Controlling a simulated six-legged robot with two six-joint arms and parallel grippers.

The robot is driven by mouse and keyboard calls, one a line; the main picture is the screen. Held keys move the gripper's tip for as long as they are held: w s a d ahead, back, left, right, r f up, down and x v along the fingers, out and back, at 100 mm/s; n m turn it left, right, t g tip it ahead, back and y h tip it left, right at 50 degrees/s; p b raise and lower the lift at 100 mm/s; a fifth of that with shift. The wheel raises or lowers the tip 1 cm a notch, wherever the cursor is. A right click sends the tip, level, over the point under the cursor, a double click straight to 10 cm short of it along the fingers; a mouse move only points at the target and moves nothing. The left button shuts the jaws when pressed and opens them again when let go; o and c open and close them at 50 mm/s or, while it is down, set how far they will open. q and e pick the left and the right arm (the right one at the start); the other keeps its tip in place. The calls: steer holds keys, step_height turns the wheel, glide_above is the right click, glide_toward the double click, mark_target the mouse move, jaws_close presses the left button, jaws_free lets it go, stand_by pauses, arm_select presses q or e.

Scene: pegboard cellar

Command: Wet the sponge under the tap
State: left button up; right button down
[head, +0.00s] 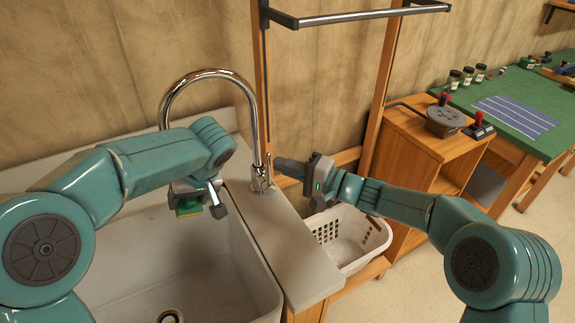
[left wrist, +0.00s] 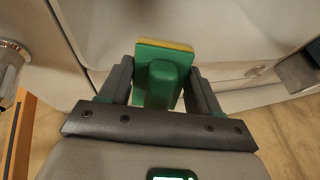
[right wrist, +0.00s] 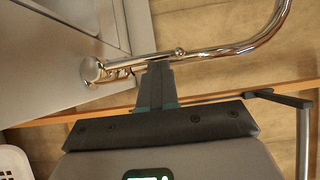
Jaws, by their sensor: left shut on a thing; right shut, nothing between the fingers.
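The sponge (head: 188,207), green with a yellow layer, hangs in my left gripper (head: 203,205) above the sink basin. In the left wrist view the sponge (left wrist: 163,70) sits between both fingers. The chrome tap (head: 258,130) arches over the sink (head: 215,262). Its spout end is hidden behind my left arm, so I cannot tell if the sponge is directly below. My right gripper (head: 282,166) is shut and empty beside the tap's base and its small lever (head: 269,163). In the right wrist view its fingertips are close to the lever (right wrist: 122,72); contact is unclear. I see no water.
A white laundry basket (head: 355,235) stands below my right arm, right of the sink counter (head: 292,250). A wooden cabinet (head: 425,140) and a green-topped bench (head: 530,95) with jars stand further right. A metal rail (head: 350,17) is above.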

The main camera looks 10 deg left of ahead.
steer(key=shift+s+a+r+n+h, duration=0.15)
steer(key=shift+s+a+n+h, duration=0.35)
steer(key=shift+a, duration=0.3)
steer(key=shift+d, duration=0.1)
arm_select(q)
steer(key=shift+w, duration=0.1)
arm_select(e)
steer(key=w+d+v, duration=0.1)
steer(key=w+v, duration=0.1)
steer(key=v, duration=1)
steer(key=shift+d+r, duration=0.25)
steer(key=shift+d, duration=0.05)
steer(key=shift+w, duration=0.15)
